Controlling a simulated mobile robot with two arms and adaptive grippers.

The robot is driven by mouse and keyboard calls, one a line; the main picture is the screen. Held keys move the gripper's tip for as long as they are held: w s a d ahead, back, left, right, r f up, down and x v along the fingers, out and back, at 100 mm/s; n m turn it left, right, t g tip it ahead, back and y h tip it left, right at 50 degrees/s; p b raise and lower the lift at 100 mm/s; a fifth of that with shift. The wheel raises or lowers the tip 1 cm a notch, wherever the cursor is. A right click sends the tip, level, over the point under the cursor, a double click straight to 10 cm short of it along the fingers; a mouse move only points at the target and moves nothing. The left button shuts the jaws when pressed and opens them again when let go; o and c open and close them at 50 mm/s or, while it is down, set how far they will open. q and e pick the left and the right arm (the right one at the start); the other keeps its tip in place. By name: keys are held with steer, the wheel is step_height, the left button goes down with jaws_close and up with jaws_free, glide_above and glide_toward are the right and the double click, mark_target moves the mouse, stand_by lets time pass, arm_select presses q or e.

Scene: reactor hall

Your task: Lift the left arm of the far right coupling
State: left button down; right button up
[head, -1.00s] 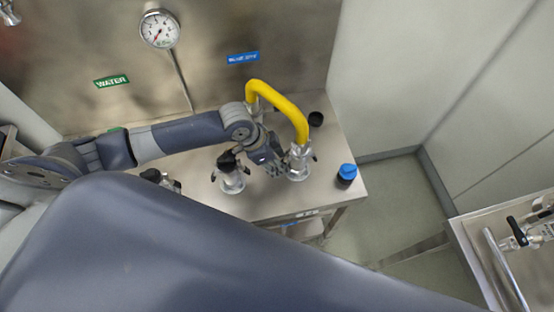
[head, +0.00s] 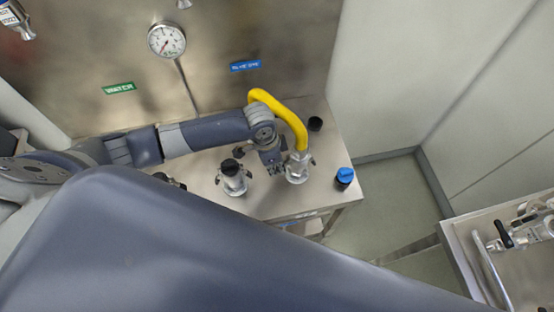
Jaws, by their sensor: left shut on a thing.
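The far right coupling (head: 297,168) is a silver metal fitting on the steel bench, with a yellow hose (head: 293,120) joined to its top. A small dark arm shows on its right side. My left gripper (head: 275,169) points down at the coupling's left side and is shut on its left arm, which the fingers mostly hide. My left wrist is above the bench, in front of part of the hose. My right gripper is not in view.
A second coupling (head: 232,178) with a black cap stands close to the left of my gripper. A blue-capped fitting (head: 344,178) and a black cap (head: 315,124) are to the right. A pressure gauge (head: 166,40) is on the back panel. A second bench (head: 470,232) is at lower right.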

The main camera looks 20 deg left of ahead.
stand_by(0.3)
arm_select(q)
steer(key=c, duration=1.5)
jaws_free()
steer(key=shift+r, duration=0.1)
steer(key=r, duration=0.4)
steer(key=a+r, duration=0.1)
steer(key=r, duration=0.3)
steer(key=s+r, duration=0.1)
steer(key=r, duration=0.2)
steer(key=shift+a+r, duration=0.25)
steer(key=shift+r, duration=0.15)
steer(key=shift+c, duration=0.4)
